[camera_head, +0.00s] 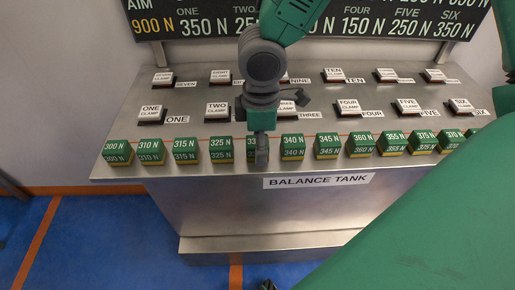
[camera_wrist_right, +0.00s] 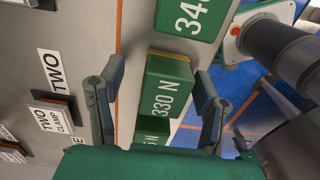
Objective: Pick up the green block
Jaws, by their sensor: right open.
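A row of similar green blocks with yellow bases and newton labels runs along the bench's front edge in the head view. The green block marked 330 N (camera_wrist_right: 168,92) is in the middle of the right wrist view. In the head view this block (camera_head: 251,156) is partly hidden behind my right gripper (camera_head: 262,148). My right gripper (camera_wrist_right: 160,80) is open, with one finger on each side of the 330 N block. I cannot tell whether the fingers touch it. My left gripper is not in view.
Neighbouring blocks, 325 N (camera_head: 221,150) and 340 N (camera_head: 293,147), stand close on either side. Labelled clamp pads (camera_head: 217,112) lie behind on the metal bench (camera_head: 190,128). A sign board (camera_head: 370,22) stands at the back. Blue floor (camera_head: 90,240) lies in front.

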